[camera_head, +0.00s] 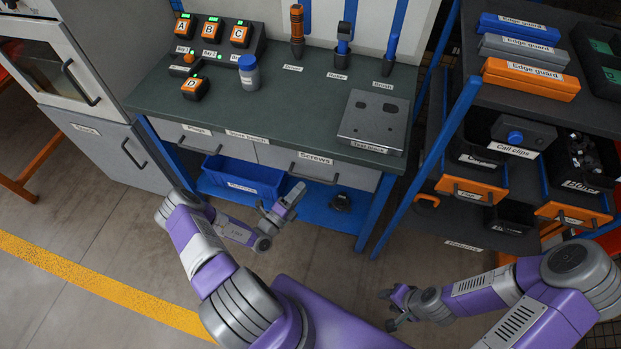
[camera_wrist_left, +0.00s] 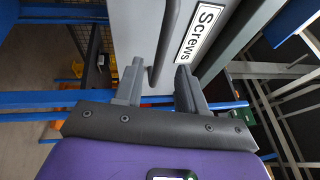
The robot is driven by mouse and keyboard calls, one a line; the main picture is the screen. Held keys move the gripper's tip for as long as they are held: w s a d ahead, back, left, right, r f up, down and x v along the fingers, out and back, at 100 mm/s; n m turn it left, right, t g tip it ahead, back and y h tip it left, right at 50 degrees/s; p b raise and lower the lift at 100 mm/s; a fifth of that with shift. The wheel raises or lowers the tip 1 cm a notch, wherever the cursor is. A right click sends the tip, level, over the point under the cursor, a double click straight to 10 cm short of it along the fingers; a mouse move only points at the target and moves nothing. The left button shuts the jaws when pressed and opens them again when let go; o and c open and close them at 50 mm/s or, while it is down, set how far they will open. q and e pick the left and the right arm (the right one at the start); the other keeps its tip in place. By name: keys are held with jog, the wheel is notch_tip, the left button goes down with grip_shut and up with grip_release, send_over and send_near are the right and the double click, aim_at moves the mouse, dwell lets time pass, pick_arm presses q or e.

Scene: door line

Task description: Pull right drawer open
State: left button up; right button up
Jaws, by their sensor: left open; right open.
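The right drawer (camera_head: 350,177), labelled "Screws", sits under the green workbench top and looks shut. Its dark bar handle (camera_head: 313,176) runs along the front; in the left wrist view the handle (camera_wrist_left: 166,45) stands upright in the picture, beside the "Screws" label. My left gripper (camera_head: 282,208) is open just in front of the handle's left part. In the left wrist view its fingers (camera_wrist_left: 158,88) lie to either side of the handle's near end; I cannot tell whether they touch it. My right gripper (camera_head: 397,305) is open and empty, low over the floor, away from the bench.
The left drawer (camera_head: 186,136) has its own handle. A blue bin (camera_head: 243,178) stands on the blue shelf below. A metal test block (camera_head: 374,121) lies on the bench above the right drawer. A dark rack with orange-fronted bins (camera_head: 472,190) stands to the right. Floor in front is clear.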

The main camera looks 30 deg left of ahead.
aim_at(310, 178)
pick_arm(q)
jog(key=x, duration=0.6)
jog(key=shift+d, duration=0.1)
jog(key=shift+c, duration=0.4)
grip_shut()
